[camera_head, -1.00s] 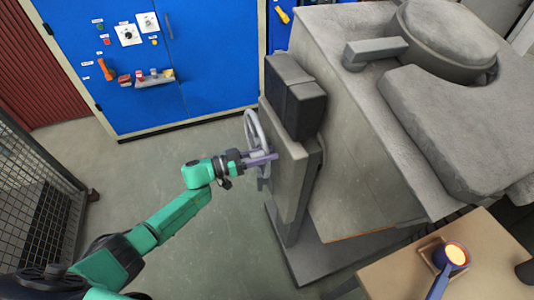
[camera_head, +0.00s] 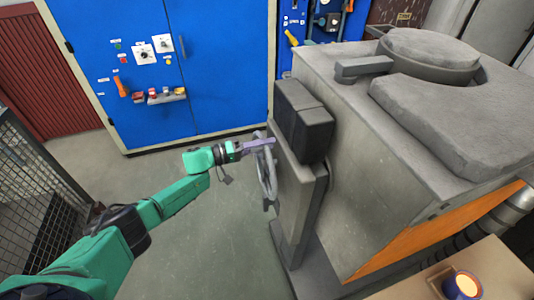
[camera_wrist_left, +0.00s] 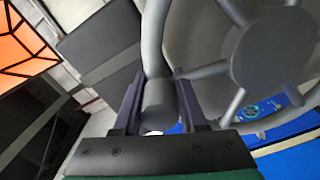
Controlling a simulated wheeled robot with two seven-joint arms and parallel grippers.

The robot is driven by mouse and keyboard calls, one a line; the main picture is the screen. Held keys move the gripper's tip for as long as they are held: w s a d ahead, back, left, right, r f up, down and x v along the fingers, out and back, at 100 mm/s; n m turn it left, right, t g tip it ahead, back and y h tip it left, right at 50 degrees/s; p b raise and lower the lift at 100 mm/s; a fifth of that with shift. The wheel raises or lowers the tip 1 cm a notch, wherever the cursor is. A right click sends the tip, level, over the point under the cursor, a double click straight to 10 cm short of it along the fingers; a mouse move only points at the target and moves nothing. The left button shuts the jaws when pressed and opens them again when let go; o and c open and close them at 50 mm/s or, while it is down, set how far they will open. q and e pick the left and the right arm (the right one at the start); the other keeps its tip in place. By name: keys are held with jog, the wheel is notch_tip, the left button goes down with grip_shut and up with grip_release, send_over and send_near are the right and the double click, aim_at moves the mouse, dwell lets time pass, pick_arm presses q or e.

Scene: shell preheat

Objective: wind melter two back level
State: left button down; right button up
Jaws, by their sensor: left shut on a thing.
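The melter (camera_head: 385,185) is a large grey block with a round lid on top, standing right of centre in the head view. Its grey spoked handwheel (camera_head: 265,182) is on the left side; the wheel also shows large in the wrist view (camera_wrist_left: 270,62). My left gripper (camera_head: 262,144) is at the top of the wheel. In the left wrist view its fingers (camera_wrist_left: 157,98) are shut on the wheel's round crank handle (camera_wrist_left: 157,112). An orange face (camera_head: 445,232) shows low on the melter's side. My right gripper is out of view.
A blue cabinet (camera_head: 140,60) with switches stands behind. A mesh fence (camera_head: 25,190) is at the left. The floor between is clear.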

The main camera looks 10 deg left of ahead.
pick_arm(q)
jog(key=shift+w+a+r+n, duration=0.3)
jog(key=shift+w+n, duration=0.15)
jog(key=shift+w+a+r+n, duration=0.25)
jog(key=shift+w+r+n, duration=0.05)
jog(key=shift+w+n, duration=0.15)
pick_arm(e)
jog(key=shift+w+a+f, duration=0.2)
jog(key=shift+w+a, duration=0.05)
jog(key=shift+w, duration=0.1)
pick_arm(q)
jog(key=c, duration=0.5)
grip_release()
jog(key=shift+w, duration=0.1)
jog(key=shift+a+f, duration=0.1)
jog(key=shift+f, duration=0.15)
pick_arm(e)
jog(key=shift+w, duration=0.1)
pick_arm(q)
jog(key=shift+w+f, duration=0.1)
jog(key=b+v, duration=0.3)
jog(key=v, duration=1.1)
jog(key=shift+s+a, duration=0.2)
jog(key=shift+a, duration=0.05)
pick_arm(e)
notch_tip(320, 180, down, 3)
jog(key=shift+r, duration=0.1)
